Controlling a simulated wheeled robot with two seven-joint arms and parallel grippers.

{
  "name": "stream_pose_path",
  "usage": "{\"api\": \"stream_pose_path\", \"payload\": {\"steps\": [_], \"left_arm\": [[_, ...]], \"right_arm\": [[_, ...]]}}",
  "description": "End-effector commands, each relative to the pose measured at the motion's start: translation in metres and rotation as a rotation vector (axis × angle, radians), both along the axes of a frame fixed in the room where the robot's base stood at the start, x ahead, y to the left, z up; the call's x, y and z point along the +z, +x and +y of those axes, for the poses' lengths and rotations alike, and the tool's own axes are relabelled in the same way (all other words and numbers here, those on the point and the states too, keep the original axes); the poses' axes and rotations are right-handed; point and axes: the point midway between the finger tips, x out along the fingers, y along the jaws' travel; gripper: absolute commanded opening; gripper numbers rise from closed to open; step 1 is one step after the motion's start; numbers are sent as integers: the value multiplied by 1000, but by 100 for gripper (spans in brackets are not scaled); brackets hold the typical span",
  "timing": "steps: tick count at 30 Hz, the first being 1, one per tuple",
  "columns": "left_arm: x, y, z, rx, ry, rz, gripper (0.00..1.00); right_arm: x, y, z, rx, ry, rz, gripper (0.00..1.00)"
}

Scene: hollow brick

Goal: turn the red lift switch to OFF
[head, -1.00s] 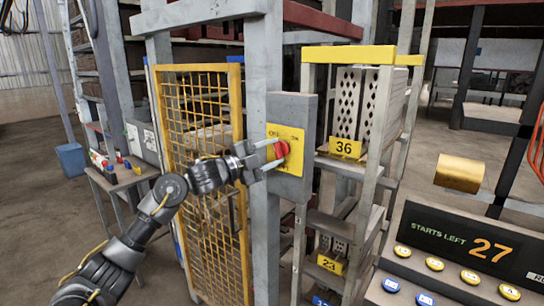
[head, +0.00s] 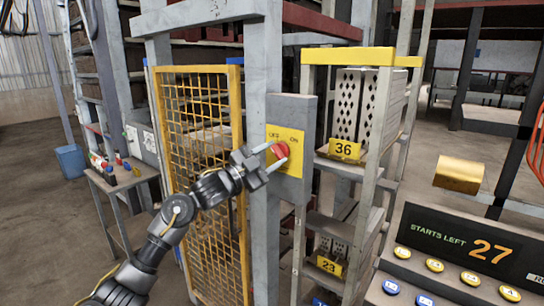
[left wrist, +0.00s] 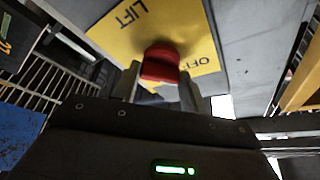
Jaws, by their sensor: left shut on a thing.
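The red lift switch (head: 281,150) is a knob on a yellow plate (head: 296,135) fixed to a grey box. The plate reads OFF at the left and ON at the right in the head view. My left gripper (head: 275,157) comes from the lower left, its two fingers around the knob. In the left wrist view the red knob (left wrist: 160,64) sits between the fingers (left wrist: 158,88); the yellow plate (left wrist: 110,32) behind shows LIFT and OFF. Which mark the knob points to, I cannot tell. My right gripper is in neither view.
A yellow mesh gate (head: 205,150) stands left of the switch post. A rack with a yellow top (head: 345,55) and number plates is close on the right. A console (head: 455,250) reading STARTS LEFT 27 fills the lower right. A small table (head: 125,178) stands at the left.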

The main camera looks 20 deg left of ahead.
Motion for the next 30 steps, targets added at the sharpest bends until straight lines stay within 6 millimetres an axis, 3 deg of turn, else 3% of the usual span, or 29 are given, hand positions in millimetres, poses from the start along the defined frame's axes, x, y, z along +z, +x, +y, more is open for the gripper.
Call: {"api": "stream_pose_path", "payload": {"steps": [7, 8, 12, 23, 30], "left_arm": [[-1, 0, 0, -1, -1, 3, 21], [-1, 0, 0, -1, -1, 3, 46], [-1, 0, 0, -1, -1, 2, 64], [-3, -3, 3, 0, -1, 1, 65], [-17, -34, 26, 1, 2, 0, 65]], "right_arm": [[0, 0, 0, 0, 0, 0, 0], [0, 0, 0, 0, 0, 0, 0], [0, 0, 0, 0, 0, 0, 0], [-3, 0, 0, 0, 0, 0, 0], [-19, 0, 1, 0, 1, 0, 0]]}}
